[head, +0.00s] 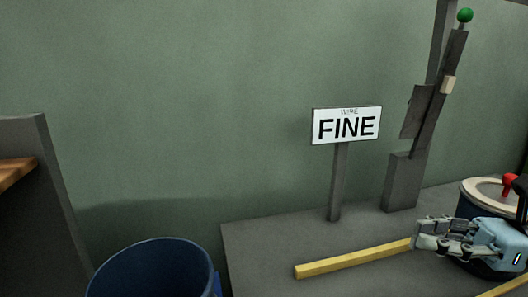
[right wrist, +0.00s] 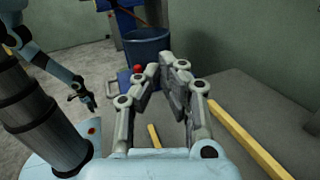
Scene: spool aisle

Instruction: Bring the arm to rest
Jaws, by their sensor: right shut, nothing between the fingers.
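My right gripper (head: 422,235) comes in from the right edge in the head view, over the grey bench (head: 262,262). Its fingers are closed together with nothing between them. It sits close to the far end of a yellow bar (head: 350,259) and in front of the dark round spool-like drum (head: 466,206); whether it touches either I cannot tell. In the right wrist view the right gripper (right wrist: 165,66) points toward a blue bin (right wrist: 146,48). My left gripper (right wrist: 82,97) shows small and dark at the left there, apart from the bench; its finger gap is unclear.
A white sign (head: 346,125) reading FINE stands on a post at the back of the bench. The blue bin (head: 152,268) stands left of the bench. A grey panel (head: 48,190) stands farther left.

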